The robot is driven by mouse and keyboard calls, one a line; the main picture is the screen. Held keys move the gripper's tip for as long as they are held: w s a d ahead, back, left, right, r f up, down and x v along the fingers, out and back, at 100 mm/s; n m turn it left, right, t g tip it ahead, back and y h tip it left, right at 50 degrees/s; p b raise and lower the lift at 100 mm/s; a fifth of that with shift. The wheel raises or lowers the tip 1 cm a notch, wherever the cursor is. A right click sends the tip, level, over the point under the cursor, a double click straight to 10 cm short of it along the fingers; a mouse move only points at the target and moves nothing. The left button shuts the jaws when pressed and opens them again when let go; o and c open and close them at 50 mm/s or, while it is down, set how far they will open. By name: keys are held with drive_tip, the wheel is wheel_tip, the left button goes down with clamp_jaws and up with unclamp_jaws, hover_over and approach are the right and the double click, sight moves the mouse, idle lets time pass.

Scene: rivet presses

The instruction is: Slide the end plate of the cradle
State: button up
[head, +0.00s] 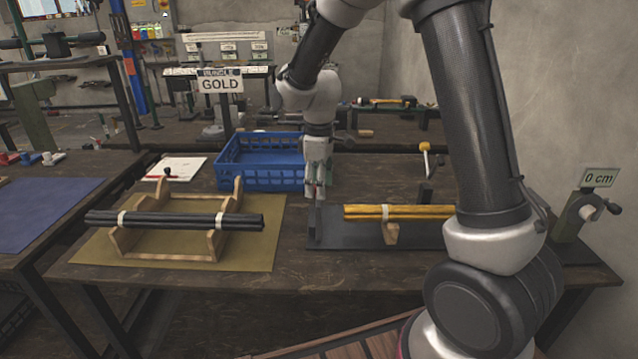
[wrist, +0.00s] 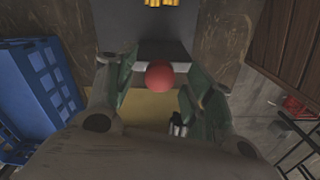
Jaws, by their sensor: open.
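The cradle on the right has a dark base (head: 345,240), a wooden support (head: 391,233) and a bundle of yellow rods (head: 398,211). A dark upright end plate (head: 318,222) stands at the base's left end, apart from the rods. My gripper (head: 318,192) points down just over this plate, its fingers open. In the wrist view a red ball knob (wrist: 159,75) sits between my gripper's (wrist: 158,92) spread fingers, in front of a grey plate edge. I cannot tell if the fingers touch it. The knob is hidden in the head view.
A wooden cradle (head: 206,243) with black rods (head: 172,221) stands on a yellowish mat (head: 95,250) to the left. A blue crate (head: 260,177) is behind my gripper, left. A "GOLD" sign (head: 221,85) stands behind it. A crank with a "0 cm" sign (head: 599,178) is at the right.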

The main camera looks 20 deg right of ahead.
clamp_jaws()
drive_tip(key=s+d, duration=0.1)
drive_tip(key=d, duration=0.1)
drive_tip(key=s+d, duration=0.1)
drive_tip(key=d, duration=0.5)
drive_tip(key=shift+s+d, duration=0.25)
drive_tip(key=shift+s, duration=0.15)
unclamp_jaws()
drive_tip(key=shift+r, duration=0.15)
wheel_tip(320, 180, up, 12)
